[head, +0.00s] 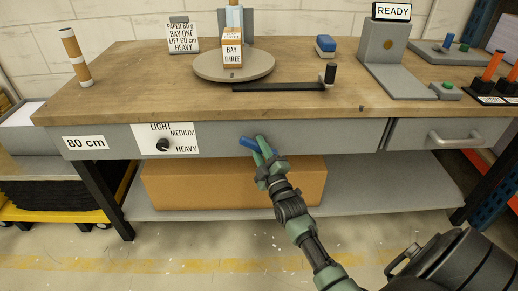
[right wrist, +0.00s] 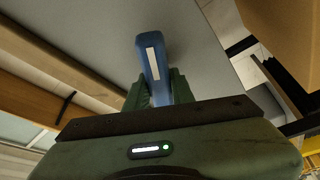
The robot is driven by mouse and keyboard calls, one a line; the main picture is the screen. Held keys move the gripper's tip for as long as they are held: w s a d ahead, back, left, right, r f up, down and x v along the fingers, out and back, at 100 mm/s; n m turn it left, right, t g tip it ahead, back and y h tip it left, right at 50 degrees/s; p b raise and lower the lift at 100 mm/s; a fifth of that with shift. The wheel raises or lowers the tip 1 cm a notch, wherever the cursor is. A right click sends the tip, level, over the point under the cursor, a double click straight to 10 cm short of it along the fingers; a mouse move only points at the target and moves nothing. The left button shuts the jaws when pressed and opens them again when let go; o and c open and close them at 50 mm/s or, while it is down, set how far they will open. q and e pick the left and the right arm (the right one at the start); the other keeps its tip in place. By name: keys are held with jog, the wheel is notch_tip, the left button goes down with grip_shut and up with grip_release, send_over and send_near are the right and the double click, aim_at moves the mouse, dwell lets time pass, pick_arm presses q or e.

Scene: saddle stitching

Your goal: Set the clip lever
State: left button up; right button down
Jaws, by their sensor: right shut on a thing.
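The clip lever is a blue handle (head: 248,143) on the front face of the workbench, right of the dial plate. It also shows in the right wrist view as a blue bar (right wrist: 151,58) with a white stripe. My right gripper (head: 262,146) is at the lever in the head view, its green fingers on either side of it. In the right wrist view the right gripper (right wrist: 157,92) is shut on the lower part of the lever. The gripper hides part of the lever. My left gripper is not in view.
A dial (head: 163,145) on a LIGHT/MEDIUM/HEAVY plate is left of the lever. The wooden bench top (head: 130,85) holds a round turntable (head: 212,68) and a black crank arm (head: 290,86). A cardboard box (head: 165,185) stands on the lower shelf behind my right arm.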

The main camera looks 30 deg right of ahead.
jog(key=m, duration=0.2)
jog(key=m+h, duration=0.1)
jog(key=m, duration=0.1)
jog(key=shift+f+m+t+h+b, duration=0.15)
jog(key=shift+m+t+h+b, duration=0.15)
jog(key=shift+m+t+b, duration=0.1)
jog(key=m+h, duration=0.2)
jog(key=m, duration=0.2)
jog(key=shift+m, duration=0.4)
jog(key=shift+m+h+b, duration=0.35)
jog(key=shift+m+h, duration=0.65)
jog(key=shift+m, duration=0.2)
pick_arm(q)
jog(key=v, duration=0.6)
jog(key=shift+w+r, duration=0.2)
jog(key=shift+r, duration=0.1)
pick_arm(e)
jog(key=shift+m+g+h, duration=0.7)
jog(key=shift+m+h, duration=0.2)
jog(key=shift+m, duration=1.2)
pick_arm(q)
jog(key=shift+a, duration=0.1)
pick_arm(e)
jog(key=c, duration=1.2)
grip_release()
